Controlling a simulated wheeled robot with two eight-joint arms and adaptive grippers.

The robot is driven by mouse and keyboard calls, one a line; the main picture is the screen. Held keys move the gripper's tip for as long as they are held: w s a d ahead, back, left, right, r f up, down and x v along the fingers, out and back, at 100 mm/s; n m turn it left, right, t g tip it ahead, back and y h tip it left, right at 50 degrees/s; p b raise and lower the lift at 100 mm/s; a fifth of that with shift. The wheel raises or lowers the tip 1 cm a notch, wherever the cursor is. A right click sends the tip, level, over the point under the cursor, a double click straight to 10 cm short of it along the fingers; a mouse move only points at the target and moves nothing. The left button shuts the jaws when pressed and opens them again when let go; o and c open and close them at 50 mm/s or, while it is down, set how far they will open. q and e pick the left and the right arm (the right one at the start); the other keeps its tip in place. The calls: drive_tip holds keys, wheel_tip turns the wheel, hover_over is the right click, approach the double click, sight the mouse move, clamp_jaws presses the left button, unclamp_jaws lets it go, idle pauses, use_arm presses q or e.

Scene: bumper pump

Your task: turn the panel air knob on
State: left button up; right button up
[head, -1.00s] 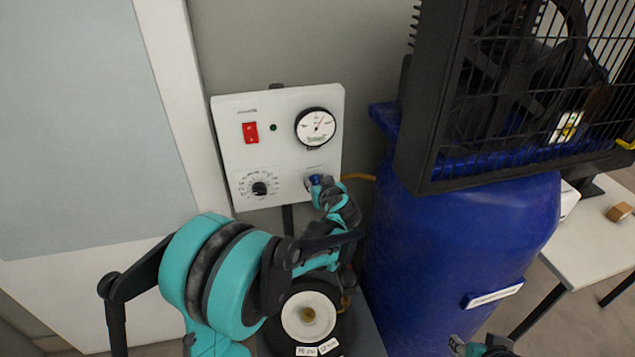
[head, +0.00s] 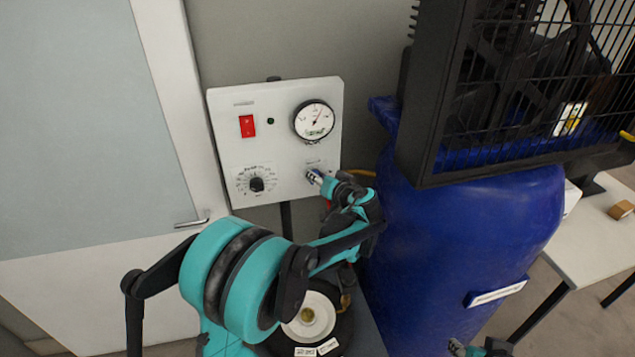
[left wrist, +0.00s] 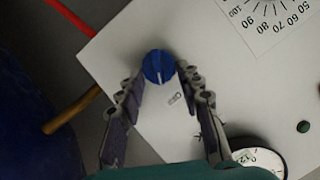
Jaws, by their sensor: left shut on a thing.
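The white control panel (head: 285,155) is on the wall in the head view. The blue air knob (left wrist: 158,67) shows in the left wrist view, with its white mark pointing down in that picture. My left gripper (head: 316,177) is at the panel's lower right in the head view, its fingers shut on the knob. In the left wrist view the fingertips (left wrist: 158,78) lie on both sides of the knob. In the head view the gripper mostly hides the knob. A turquoise and dark part of my right gripper (head: 480,348) shows at the bottom edge; its jaws are unclear.
The panel also carries a red switch (head: 247,126), a round gauge (head: 314,120), a small dark lamp (head: 270,121) and a black dial (head: 257,184). A blue tank (head: 465,220) stands close on the right, under a black cage (head: 430,120). A door handle (head: 190,220) is at left.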

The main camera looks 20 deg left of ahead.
use_arm(q)
drive_tip(key=shift+w+d+f+m+y+b, duration=0.15)
drive_tip(key=shift+f+m+y+b, duration=0.15)
drive_tip(key=shift+m+y+b, duration=0.9)
drive_tip(key=shift+w+d+f+m+y+b, duration=0.15)
drive_tip(key=shift+f+m+y+b, duration=0.3)
drive_tip(key=shift+m+b, duration=1.35)
drive_tip(key=shift+d+f+m+y+b, duration=0.15)
drive_tip(key=shift+m+y+b, duration=0.9)
drive_tip(key=shift+m, duration=0.75)
drive_tip(key=o, duration=1.2)
drive_tip(key=shift+c, duration=0.2)
drive_tip(key=v, duration=1.2)
